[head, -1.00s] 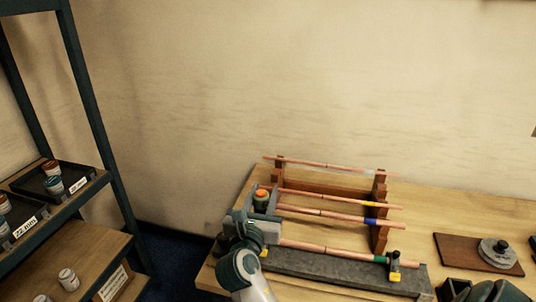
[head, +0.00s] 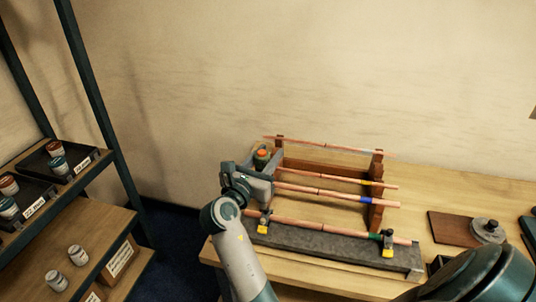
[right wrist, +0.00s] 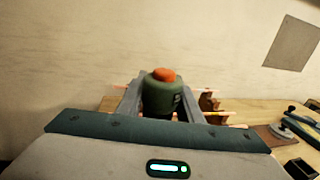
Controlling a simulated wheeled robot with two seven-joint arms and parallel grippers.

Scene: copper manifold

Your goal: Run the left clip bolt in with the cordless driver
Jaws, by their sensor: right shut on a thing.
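The cordless driver (head: 262,158), green with an orange top, is in my right gripper (head: 264,176). In the right wrist view the driver (right wrist: 162,96) sits upright between the two grey fingers. The left clip (head: 264,224), dark and yellow, is at the left end of the front copper pipe (head: 315,226) on the grey block (head: 330,248). The gripper and driver show above and behind this clip in the picture, apart from it. The driver's lower end is hidden, and the clip's bolt is too small to judge. My left gripper is out of view.
A matching right clip (head: 388,245) holds the pipe's right end. Several copper pipes cross the wooden rack (head: 377,205) behind. A brown board (head: 452,228) with a round metal piece (head: 488,230) lies right. A shelf (head: 90,225) with jars stands left.

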